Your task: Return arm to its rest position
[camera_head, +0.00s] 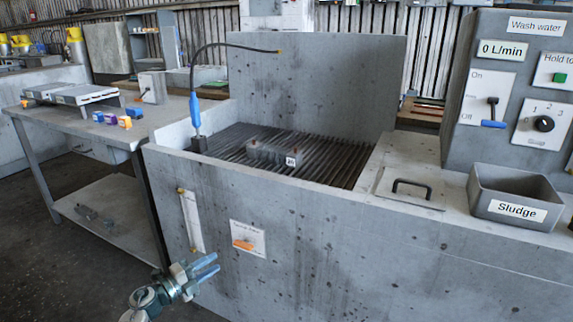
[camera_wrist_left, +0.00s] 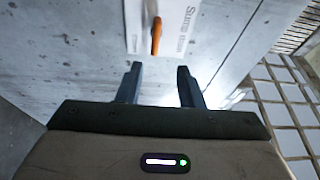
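My left gripper (camera_head: 205,275) is in front of the concrete wash basin's front wall, low in the head view, with blue fingertips apart and nothing between them. The left wrist view also shows its two dark fingers (camera_wrist_left: 160,85) spread and empty. The same sign (camera_head: 248,238) shows in the head view to the right of the gripper. My right gripper is not in either view.
The basin (camera_head: 300,225) holds a grey block (camera_head: 270,152) on its slatted grate. A blue-handled hose (camera_head: 195,110) stands at its left corner. A Sludge bin (camera_head: 515,195) sits at right below a control panel (camera_head: 515,90). A table (camera_head: 75,128) with small coloured items stands left.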

